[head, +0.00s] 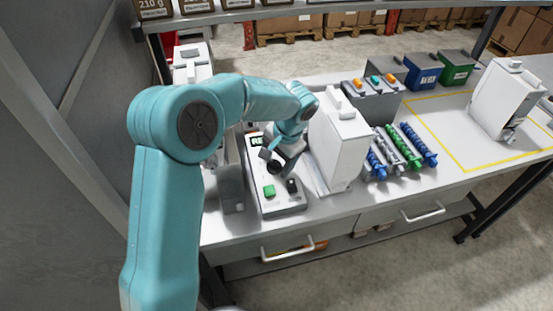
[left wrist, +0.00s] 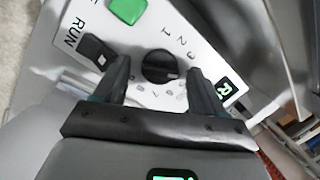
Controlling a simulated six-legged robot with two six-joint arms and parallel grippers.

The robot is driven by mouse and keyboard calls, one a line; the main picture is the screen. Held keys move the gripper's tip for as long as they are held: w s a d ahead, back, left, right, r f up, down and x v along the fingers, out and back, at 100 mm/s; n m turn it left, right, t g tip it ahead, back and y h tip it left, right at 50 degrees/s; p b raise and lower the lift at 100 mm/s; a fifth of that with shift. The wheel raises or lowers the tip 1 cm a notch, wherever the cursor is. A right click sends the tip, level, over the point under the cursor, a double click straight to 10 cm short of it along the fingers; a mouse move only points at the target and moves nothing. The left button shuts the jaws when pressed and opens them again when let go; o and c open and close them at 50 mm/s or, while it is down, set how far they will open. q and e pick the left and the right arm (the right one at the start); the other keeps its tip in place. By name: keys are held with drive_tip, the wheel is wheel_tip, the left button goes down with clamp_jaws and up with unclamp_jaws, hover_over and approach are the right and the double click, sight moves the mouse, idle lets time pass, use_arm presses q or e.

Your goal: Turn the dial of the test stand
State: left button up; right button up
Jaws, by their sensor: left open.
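The test stand (head: 281,206) is a low grey box with a white sloped panel on the bench. Its black round dial (left wrist: 160,66) has numbers around it and also shows in the head view (head: 274,167). My left gripper (left wrist: 158,72) is open, its two dark fingers on either side of the dial with visible gaps. The wrist view does not settle whether the fingertips reach down beside it. A green button (head: 269,191) and a black RUN switch (head: 292,186) sit nearer the front. My right gripper is not in view.
A tall white dispenser (head: 341,150) stands close on the right, and a grey upright housing (head: 230,180) close on the left. Blue, grey and green augers (head: 402,148) lie further right. A yellow-outlined bench area (head: 450,125) is largely clear.

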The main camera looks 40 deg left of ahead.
use_arm(q)
drive_tip(key=shift+r, duration=0.1)
drive_tip(key=v, duration=1.6)
